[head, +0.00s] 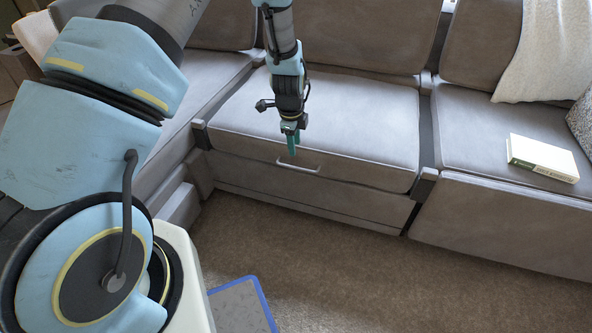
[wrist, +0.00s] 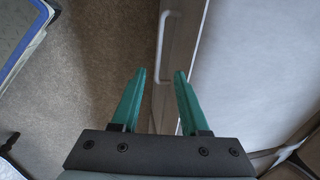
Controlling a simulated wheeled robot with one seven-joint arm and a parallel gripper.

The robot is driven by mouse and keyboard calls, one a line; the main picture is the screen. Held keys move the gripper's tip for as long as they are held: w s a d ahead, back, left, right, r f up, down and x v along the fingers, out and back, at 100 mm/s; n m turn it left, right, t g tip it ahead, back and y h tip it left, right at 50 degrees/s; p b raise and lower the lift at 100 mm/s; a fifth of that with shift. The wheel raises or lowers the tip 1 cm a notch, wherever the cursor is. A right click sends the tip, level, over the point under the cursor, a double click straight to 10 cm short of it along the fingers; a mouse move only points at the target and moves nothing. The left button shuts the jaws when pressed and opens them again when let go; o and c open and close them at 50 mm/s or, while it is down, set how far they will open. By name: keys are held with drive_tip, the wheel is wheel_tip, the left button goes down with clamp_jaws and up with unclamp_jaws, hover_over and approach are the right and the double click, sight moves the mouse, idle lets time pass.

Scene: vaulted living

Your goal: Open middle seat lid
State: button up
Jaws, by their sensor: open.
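The middle seat lid (head: 350,117) is the grey seat of the sofa's middle section, and it lies flat and closed. A pale bar handle (head: 298,165) runs along its front edge. My gripper (head: 291,145) points down just above the lid's front edge, close to the handle's left part. In the wrist view my green fingers (wrist: 160,72) are open and empty.
A white and green book (head: 543,158) lies on the right seat, with a pale throw (head: 545,55) behind it. A blue-edged grey object (head: 241,306) is on the carpet near my base. The carpet (head: 340,265) before the sofa is clear.

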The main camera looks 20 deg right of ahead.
drive_tip(key=b, duration=0.1)
approach(296, 163)
drive_tip(key=f, duration=0.2)
drive_tip(key=s+f, duration=0.1)
drive_tip(key=f, duration=0.1)
drive_tip(key=s+f, duration=0.1)
drive_tip(key=f, duration=0.1)
drive_tip(key=shift+s+a, duration=0.15)
clamp_jaws()
drive_tip(key=shift+r, duration=0.1)
idle(1.0)
